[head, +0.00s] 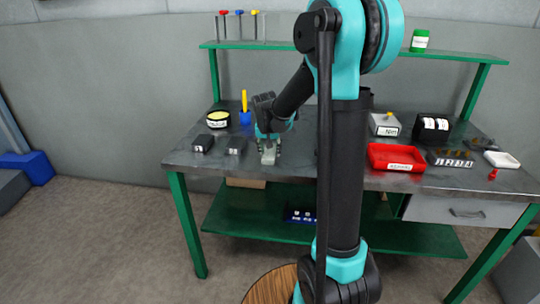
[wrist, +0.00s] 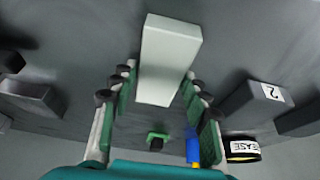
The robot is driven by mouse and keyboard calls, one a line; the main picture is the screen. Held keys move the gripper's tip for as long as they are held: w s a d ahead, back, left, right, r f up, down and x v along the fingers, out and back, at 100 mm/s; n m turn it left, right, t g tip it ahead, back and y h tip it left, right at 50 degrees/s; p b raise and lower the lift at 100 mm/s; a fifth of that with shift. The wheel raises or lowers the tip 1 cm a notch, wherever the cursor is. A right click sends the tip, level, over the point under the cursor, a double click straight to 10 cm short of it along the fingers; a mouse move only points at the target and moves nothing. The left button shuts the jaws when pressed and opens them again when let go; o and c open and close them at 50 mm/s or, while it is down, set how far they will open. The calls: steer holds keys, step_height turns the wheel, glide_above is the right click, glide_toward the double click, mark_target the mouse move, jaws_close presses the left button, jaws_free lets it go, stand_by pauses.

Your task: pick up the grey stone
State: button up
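The grey stone is a pale grey rectangular block (head: 268,158) near the front edge of the workbench. In the wrist view the grey stone (wrist: 168,55) shows at the far end of the fingers. My gripper (head: 268,146) points down at it. In the wrist view my gripper (wrist: 160,73) looks open, one finger on either side of the block. A narrow gap shows on the left; on the right the fingertip and block edge overlap in the picture, so contact is unclear.
Dark blocks (head: 203,143) (head: 236,145) lie left of the stone. Behind are a round grease tin (head: 218,119) and a yellow-handled tool (head: 244,101) in a blue holder. A red tray (head: 396,158) and a labelled grey box (head: 384,124) stand to the right.

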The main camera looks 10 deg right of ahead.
mark_target(270, 152)
jaws_close()
steer(key=shift+r, duration=0.15)
step_height(270, 152, up, 20)
stand_by(0.6)
